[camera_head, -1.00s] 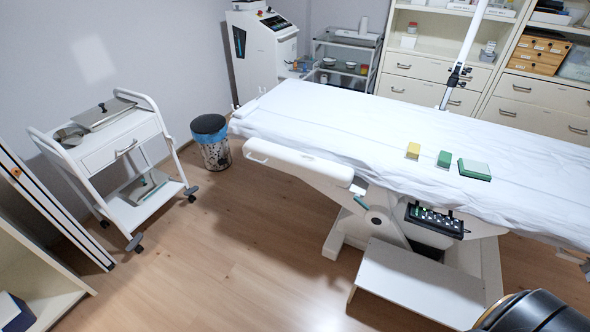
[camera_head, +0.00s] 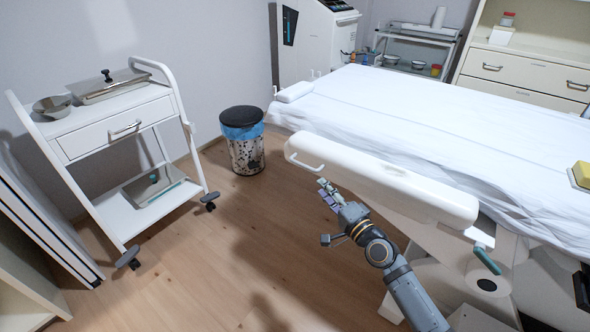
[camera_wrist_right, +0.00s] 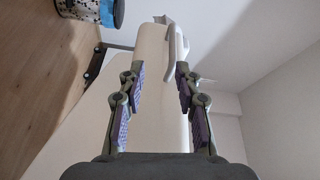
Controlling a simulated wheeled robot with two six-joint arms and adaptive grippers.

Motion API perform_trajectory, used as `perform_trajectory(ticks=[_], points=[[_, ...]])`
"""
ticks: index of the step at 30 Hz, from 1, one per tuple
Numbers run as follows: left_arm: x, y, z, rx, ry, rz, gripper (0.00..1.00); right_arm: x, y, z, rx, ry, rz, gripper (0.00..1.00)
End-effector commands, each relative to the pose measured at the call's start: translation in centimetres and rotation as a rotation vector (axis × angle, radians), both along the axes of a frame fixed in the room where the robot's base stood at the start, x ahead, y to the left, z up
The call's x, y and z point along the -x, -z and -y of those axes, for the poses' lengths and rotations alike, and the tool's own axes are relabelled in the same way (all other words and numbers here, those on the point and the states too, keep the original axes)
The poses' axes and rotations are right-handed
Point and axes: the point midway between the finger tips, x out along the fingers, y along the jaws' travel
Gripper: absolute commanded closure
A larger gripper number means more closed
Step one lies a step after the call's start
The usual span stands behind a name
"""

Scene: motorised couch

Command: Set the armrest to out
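The white armrest (camera_head: 390,182) juts out along the near side of the couch, with a thin looped handle (camera_head: 303,163) at its far left end. My right gripper (camera_head: 327,190) is just below and to the right of that handle in the head view, apart from it as far as I can tell. In the right wrist view the right gripper (camera_wrist_right: 160,72) is open and empty. The armrest (camera_wrist_right: 152,50) lies ahead between its fingers, and the handle (camera_wrist_right: 181,42) is just beyond the right fingertip. My left gripper is not in view.
The couch (camera_head: 400,105) has a white sheet. A teal lever (camera_head: 487,261) sits below the armrest's near end. A bin (camera_head: 243,140) and a white trolley (camera_head: 115,140) stand to the left. The wooden floor (camera_head: 240,240) between is clear.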

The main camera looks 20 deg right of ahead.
Motion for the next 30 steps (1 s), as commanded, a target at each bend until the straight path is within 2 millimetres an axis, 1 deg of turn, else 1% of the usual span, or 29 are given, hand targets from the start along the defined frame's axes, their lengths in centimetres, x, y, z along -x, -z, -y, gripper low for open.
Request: perform_trajectory(ticks=[3,5,8,11,18,21,25,30], points=[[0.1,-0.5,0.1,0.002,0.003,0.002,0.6,0.2,-1.1,-0.4,-0.03,-0.014,0.02,0.66],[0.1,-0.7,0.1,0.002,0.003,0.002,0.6,0.1,-1.2,-0.4,-0.031,-0.013,0.021,0.66],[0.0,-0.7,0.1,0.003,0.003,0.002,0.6,-0.7,-1.3,-0.6,-0.031,-0.011,0.021,0.66],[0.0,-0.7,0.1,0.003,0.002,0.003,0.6,-2.4,-1.5,-1.1,-0.034,-0.012,0.023,0.66],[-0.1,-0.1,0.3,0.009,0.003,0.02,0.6,-7.3,-1.6,-2.5,-0.03,-0.012,0.02,0.66],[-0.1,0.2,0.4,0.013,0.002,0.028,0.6,-8.7,-1.6,-2.9,-0.028,-0.012,0.02,0.66],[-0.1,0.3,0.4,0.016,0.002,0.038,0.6,-9.7,-1.7,-3.2,-0.027,-0.013,0.019,0.66],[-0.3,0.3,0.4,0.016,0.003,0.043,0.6,-10.0,-1.7,-3.3,-0.026,-0.012,0.018,0.66]])
